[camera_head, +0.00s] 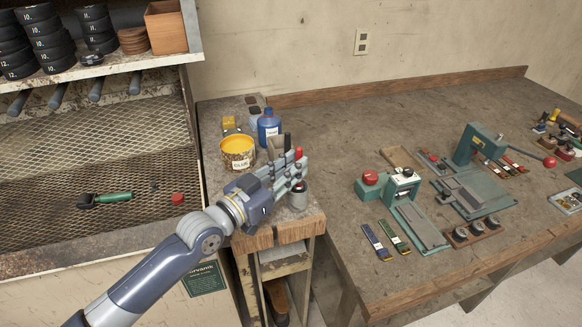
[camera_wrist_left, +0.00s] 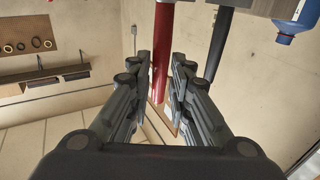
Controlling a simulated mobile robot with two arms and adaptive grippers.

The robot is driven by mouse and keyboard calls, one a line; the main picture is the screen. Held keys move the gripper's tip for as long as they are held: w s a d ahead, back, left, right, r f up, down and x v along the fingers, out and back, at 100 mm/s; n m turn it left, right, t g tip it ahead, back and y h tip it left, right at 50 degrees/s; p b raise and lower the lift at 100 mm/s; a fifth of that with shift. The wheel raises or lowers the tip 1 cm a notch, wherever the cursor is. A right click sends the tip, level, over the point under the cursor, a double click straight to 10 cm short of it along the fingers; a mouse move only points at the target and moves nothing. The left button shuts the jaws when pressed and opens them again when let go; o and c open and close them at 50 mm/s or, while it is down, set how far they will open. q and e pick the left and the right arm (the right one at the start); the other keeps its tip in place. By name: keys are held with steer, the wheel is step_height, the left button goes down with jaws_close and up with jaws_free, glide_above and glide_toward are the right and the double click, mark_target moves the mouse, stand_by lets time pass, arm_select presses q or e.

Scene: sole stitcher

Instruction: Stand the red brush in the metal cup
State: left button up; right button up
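The metal cup (camera_head: 299,201) stands on the near right corner of the small wooden-edged bench. My left gripper (camera_head: 295,171) is just above and behind it, with its fingers close around the red brush. The red end of the brush (camera_head: 298,153) shows above the fingertips. In the left wrist view the red handle (camera_wrist_left: 161,45) runs between the two finger pads (camera_wrist_left: 161,70). My fingers hide the lower part of the brush, so I cannot tell whether it reaches into the cup. My right gripper is not in view.
A yellow-topped glue tin (camera_head: 238,153) and a blue bottle (camera_head: 268,128) stand behind my left gripper. A dark handle (camera_wrist_left: 219,45) is beside the brush in the wrist view. A green stitching press (camera_head: 402,185) stands on the workbench to the right, across a gap.

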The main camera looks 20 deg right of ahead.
arm_select(q)
steer(key=shift+o, duration=1)
steer(key=shift+a, duration=0.1)
steer(key=v, duration=1.1)
steer(key=shift+s+a, duration=0.3)
steer(key=shift+a, duration=0.05)
